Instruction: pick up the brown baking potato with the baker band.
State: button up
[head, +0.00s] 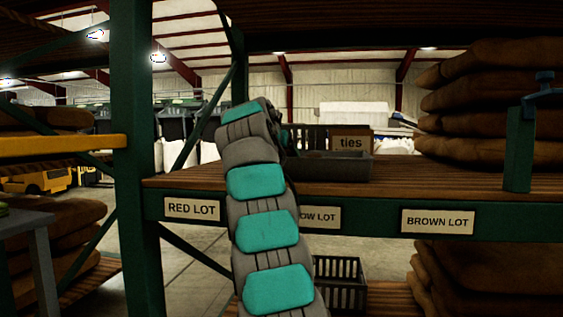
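No brown baking potato and no baker band can be made out in the head view. My arm rises through the middle of the picture in front of the shelf and bends away at its top. My gripper's fingers do not show; the arm's upper links hide what is behind them. A dark grey tray (335,166) stands on the shelf just right of the arm's top; its contents cannot be seen. The BROWN LOT label (438,222) is on the green shelf edge at the right.
The wooden shelf (400,182) also bears a ties box (351,140) and stacked brown sacks (480,105) at right. A green upright (131,150) stands left, beside the RED LOT label (191,209). Another label is partly hidden by my arm. A dark crate (340,285) sits below.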

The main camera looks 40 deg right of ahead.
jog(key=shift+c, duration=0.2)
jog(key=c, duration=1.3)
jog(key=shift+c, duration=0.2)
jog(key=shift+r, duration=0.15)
